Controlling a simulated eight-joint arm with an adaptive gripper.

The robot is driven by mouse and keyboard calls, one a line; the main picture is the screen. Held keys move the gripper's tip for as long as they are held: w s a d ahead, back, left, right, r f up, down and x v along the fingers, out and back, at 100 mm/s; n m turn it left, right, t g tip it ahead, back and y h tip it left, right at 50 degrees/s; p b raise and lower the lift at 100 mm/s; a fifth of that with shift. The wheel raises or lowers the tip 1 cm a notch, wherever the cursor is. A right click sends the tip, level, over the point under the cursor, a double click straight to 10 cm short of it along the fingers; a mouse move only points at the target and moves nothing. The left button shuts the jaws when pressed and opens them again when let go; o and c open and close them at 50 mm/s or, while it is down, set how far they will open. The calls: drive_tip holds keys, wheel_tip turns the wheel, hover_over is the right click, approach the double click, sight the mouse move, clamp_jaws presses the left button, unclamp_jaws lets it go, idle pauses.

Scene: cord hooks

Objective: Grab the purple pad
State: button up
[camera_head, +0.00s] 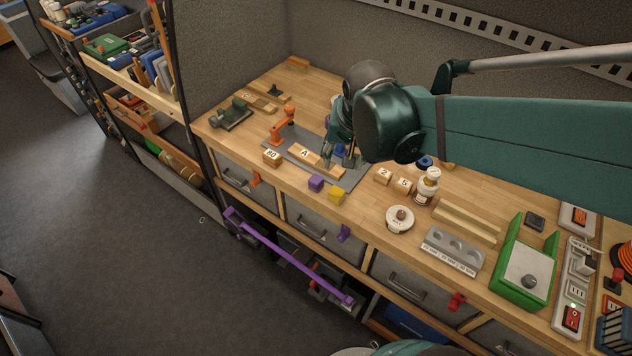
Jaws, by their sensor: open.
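Several purple things show in the head view, and I cannot tell which one is the pad. A small purple block (316,183) sits near the bench's front edge, beside a yellow block (336,194). A purple hook (344,233) is on the front edge below the bench top. A long purple bar (290,258) runs lower down, in front of the shelf under the drawers. My gripper (340,163) is open and points down over the grey mat (361,177), behind and right of the purple block and apart from it. A blue thing behind the fingers is partly hidden.
Wooden blocks with letters and numbers (272,157) lie around the mat, with a small orange arm model (283,126). A bottle (427,187), a round tub (400,219), a grey block with round hollows (453,250) and a green-framed tray (525,272) stand to the right.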

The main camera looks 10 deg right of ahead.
drive_tip(key=w+a+f+m+g+p, duration=0.2)
drive_tip(key=w+a+f, duration=0.2)
drive_tip(key=w+f, duration=0.15)
drive_tip(key=m, duration=0.2)
hover_over(316, 179)
drive_tip(key=shift+g+h, duration=0.4)
drive_tip(key=f, duration=0.5)
drive_tip(key=shift+s+a+f+p, duration=0.15)
drive_tip(key=shift+s+a+p, duration=0.15)
drive_tip(key=shift+p, duration=0.05)
drive_tip(key=shift+w+a+f+m, duration=0.2)
drive_tip(key=shift+f+m, duration=0.1)
drive_tip(key=shift+f, duration=0.35)
drive_tip(key=shift+f, duration=1)
drive_tip(key=shift+d+f, duration=0.1)
drive_tip(key=shift+f, duration=0.15)
drive_tip(key=shift+f, duration=0.1)
drive_tip(key=shift+w+d+f, duration=0.1)
drive_tip(key=shift+d+f, duration=0.05)
drive_tip(key=shift+f, duration=0.7)
drive_tip(key=shift+w+d+f, duration=0.1)
drive_tip(key=shift+d+f, duration=0.05)
drive_tip(key=shift+f, duration=0.65)
drive_tip(key=shift+w+d+f, duration=0.1)
drive_tip(key=shift+d+f, duration=0.05)
drive_tip(key=shift+f, duration=0.7)
